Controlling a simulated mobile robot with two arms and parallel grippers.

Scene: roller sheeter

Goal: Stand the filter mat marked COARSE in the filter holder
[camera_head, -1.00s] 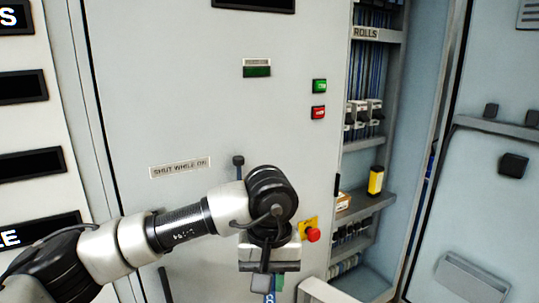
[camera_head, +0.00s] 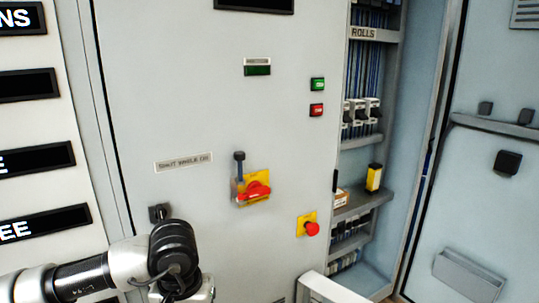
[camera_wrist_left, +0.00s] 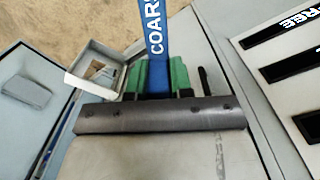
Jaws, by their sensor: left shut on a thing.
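My left gripper (camera_wrist_left: 156,78) has green fingers and is shut on a blue strip-like piece, the filter mat (camera_wrist_left: 153,35), in the left wrist view. White letters on it read "COARS", with the rest out of sight. In the head view the left wrist shows at the bottom edge, left of centre, in front of the cabinet door; the fingers and the mat are below the picture. I cannot make out the filter holder for certain in either view. My right gripper is not in view.
The grey cabinet door (camera_head: 200,110) carries a red rotary switch (camera_head: 255,190) on a yellow plate and a red emergency button (camera_head: 312,229). Right of it is an open bay with shelves (camera_head: 360,205). A pale open box (camera_wrist_left: 82,83) stands left of the fingers.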

